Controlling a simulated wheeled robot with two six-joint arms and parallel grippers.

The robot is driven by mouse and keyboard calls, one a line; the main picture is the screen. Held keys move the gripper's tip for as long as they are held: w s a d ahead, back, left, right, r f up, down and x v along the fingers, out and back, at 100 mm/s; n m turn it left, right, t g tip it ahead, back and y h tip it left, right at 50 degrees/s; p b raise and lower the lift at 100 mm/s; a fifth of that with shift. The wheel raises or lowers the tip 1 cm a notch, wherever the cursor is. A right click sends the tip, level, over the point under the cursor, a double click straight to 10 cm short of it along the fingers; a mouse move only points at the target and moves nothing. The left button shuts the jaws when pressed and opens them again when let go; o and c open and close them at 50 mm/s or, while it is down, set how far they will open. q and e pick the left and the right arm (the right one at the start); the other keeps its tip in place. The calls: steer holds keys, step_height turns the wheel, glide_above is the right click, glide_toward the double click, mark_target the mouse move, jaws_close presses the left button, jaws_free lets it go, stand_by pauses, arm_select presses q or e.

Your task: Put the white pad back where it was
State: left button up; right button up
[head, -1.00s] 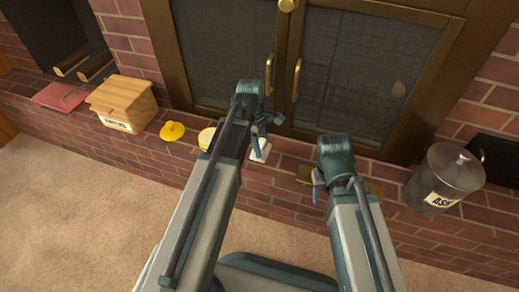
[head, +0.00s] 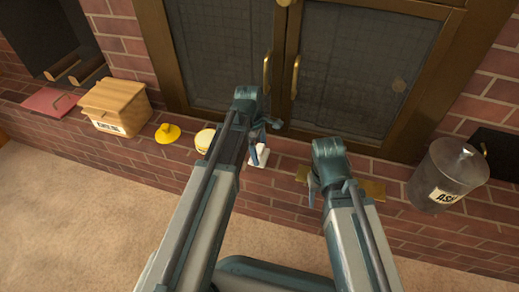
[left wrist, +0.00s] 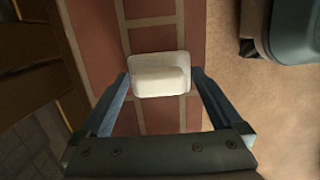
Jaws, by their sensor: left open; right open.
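The white pad (head: 259,157) lies on the brick ledge in front of the glass doors, partly hidden by my left gripper in the head view. In the left wrist view the white pad (left wrist: 160,74) is a pale rounded block on the bricks, between and just beyond the fingertips. My left gripper (left wrist: 160,88) is open, with a finger on each side of the pad and gaps at both sides. My left gripper (head: 256,150) is over the ledge in the head view. My right gripper (head: 314,190) is open and empty, beside a brass-coloured plate (head: 372,188).
On the ledge to the left are a red flat thing (head: 52,101), a wooden box (head: 115,105), a yellow lid-like thing (head: 168,133) and a yellow-rimmed pot (head: 204,140). A grey ash can (head: 440,178) stands at the right. The glass doors (head: 352,70) are shut behind.

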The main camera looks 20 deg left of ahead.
arm_select(q)
steer(key=shift+r, duration=0.1)
step_height(320, 180, up, 12)
steer(key=a+p, duration=0.2)
steer(key=p, duration=1)
steer(key=s+d+m+y, duration=0.3)
steer(key=s+d+m, duration=0.9)
steer(key=m, duration=0.9)
steer(key=shift+s+m, duration=0.3)
steer(key=shift+s, duration=0.8)
steer(key=shift+d, duration=0.1)
step_height(320, 180, up, 35)
steer(key=p, duration=3.5)
